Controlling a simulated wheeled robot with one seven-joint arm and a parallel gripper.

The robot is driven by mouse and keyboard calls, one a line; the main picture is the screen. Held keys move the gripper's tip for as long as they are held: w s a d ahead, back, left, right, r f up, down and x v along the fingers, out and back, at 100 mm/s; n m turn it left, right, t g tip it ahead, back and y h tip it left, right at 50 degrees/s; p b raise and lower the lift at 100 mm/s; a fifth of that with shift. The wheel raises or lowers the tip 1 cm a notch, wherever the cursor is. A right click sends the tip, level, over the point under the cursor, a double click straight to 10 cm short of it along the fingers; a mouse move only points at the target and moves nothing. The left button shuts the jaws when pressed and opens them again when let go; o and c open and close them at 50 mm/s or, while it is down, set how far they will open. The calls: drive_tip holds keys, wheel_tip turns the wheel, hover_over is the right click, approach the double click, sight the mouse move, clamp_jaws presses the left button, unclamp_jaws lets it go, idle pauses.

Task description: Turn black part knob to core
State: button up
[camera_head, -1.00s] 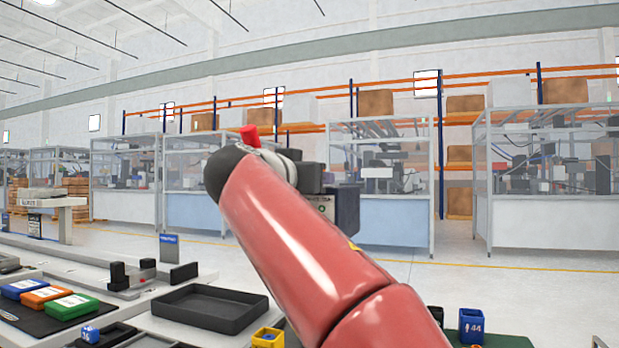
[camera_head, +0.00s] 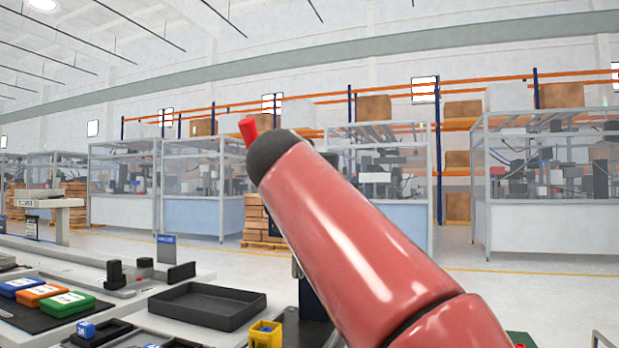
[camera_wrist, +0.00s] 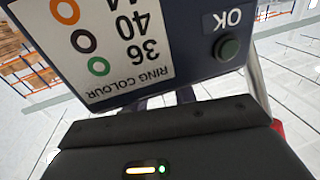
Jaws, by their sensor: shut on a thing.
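A dark blue box (camera_wrist: 190,65) fills the upper part of the wrist view. The black body of my gripper spans the bottom of that view. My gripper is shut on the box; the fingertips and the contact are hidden. In the head view my red arm hides the gripper; a dark shape (camera_head: 312,302), likely the box, shows below it. I see no black part knob.
Black blocks (camera_head: 115,272) stand behind. Glass machine cells line the far floor.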

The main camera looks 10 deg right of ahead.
drive_tip(key=o, duration=1)
drive_tip(key=b+v, duration=0.1)
drive_tip(key=v, duration=0.6)
drive_tip(key=shift+s+a+b, duration=0.2)
drive_tip(key=shift+s+b, duration=0.15)
drive_tip(key=shift+b, duration=0.05)
